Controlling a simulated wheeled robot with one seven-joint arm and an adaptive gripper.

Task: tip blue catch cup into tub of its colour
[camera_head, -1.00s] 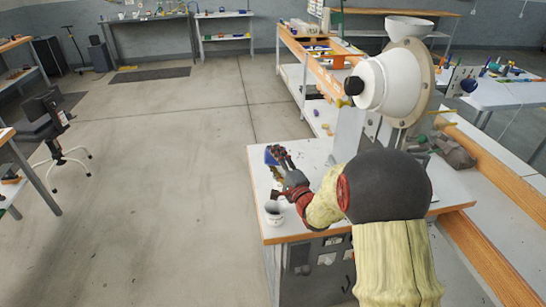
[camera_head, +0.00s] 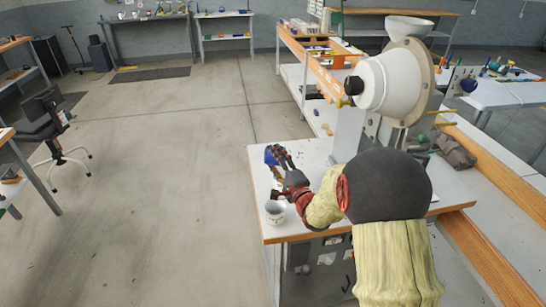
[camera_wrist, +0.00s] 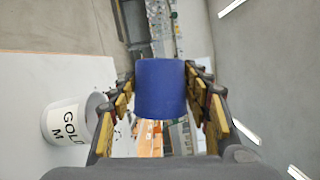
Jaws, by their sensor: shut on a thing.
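The blue catch cup (camera_wrist: 160,92) is between the two fingers of my gripper (camera_wrist: 160,100) in the wrist view, and the gripper is shut on it. In the head view the blue cup (camera_head: 270,157) shows at the far left of my gripper (camera_head: 283,160), above the left edge of the table. A white tub (camera_wrist: 72,120) with dark lettering reading "GOLD M" is to the left in the wrist view. It also shows in the head view as a small white tub (camera_head: 275,213) near the table's front left corner. I cannot see a blue tub.
The white table (camera_head: 260,180) has a wooden edge. A white press (camera_head: 385,85) with a funnel on top (camera_head: 408,27) stands at its back right. My arm covers much of the table's middle. Open floor lies to the left.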

